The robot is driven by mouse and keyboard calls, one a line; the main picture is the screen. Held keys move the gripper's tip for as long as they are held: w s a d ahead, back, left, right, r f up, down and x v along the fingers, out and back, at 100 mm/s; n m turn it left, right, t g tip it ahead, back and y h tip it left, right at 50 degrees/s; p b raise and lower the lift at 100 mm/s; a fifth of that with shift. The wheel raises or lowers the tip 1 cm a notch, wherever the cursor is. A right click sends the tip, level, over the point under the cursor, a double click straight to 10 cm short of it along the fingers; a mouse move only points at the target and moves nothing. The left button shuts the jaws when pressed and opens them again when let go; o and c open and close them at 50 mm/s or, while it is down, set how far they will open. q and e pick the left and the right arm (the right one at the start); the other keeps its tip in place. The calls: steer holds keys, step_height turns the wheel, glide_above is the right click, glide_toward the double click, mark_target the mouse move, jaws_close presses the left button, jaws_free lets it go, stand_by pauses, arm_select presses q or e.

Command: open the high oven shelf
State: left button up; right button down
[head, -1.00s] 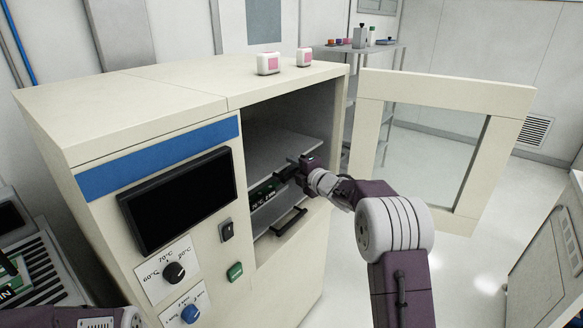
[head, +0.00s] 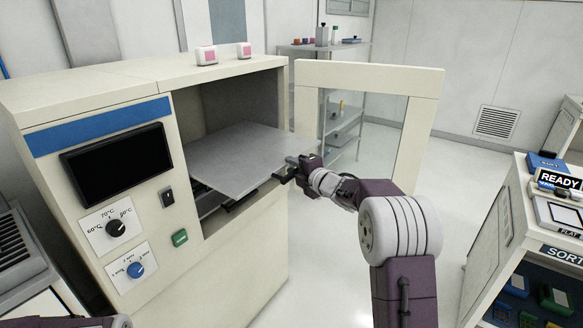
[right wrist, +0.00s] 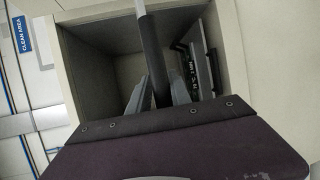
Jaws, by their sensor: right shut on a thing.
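The high oven shelf (head: 235,158) is a flat grey plate, drawn partly out of the oven (head: 250,255) past its front opening. My right gripper (head: 290,172) is at the shelf's front edge, shut on its dark handle. In the right wrist view the dark handle bar (right wrist: 151,62) stands between the two fingers (right wrist: 155,92). The oven door (head: 420,135) is swung wide open to the right. A lower shelf with its own dark handle (head: 241,200) sits below, mostly covered by the high shelf. My left gripper is out of view; only part of that arm shows at the bottom left.
Two small white-and-pink boxes (head: 206,55) stand on the oven top. A grey rack (head: 345,120) with bottles is behind the door. A sorting cabinet (head: 500,235) stands at the right. The floor between the oven and cabinet is clear.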

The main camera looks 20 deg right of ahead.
steer(key=shift+s+d+f, duration=0.1)
steer(key=shift+s+f, duration=0.1)
steer(key=shift+f, duration=0.3)
steer(key=c, duration=1.3)
jaws_free()
steer(key=shift+w, duration=0.1)
steer(key=shift+r, duration=0.25)
steer(key=v, duration=0.9)
